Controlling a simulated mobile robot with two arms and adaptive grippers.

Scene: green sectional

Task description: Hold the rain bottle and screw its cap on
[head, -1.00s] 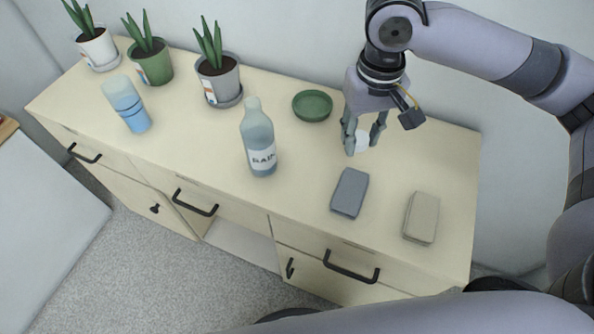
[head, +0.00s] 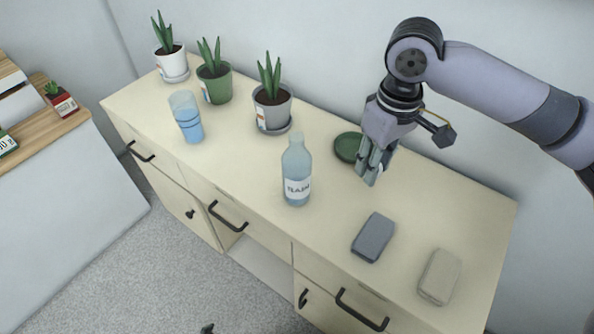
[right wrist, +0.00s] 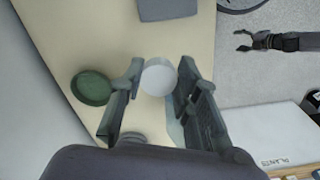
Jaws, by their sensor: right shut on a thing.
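The rain bottle (head: 297,172), clear bluish with a white label, stands upright on the cabinet top, and its neck is bare. My right gripper (head: 374,168) is right of it, in front of the green dish. In the right wrist view the right gripper (right wrist: 158,88) is shut on the round white cap (right wrist: 159,76), held between its fingertips. The cap is mostly hidden by the fingers in the head view. My left gripper (right wrist: 242,40) shows small in the right wrist view, over the floor, empty with its fingers apart.
The green dish (head: 347,147) is behind my right gripper. A grey block (head: 373,237) and a beige block (head: 439,277) lie front right. A blue glass (head: 187,117) and potted plants in white (head: 172,66), green (head: 215,87) and grey (head: 272,110) pots stand left and behind.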

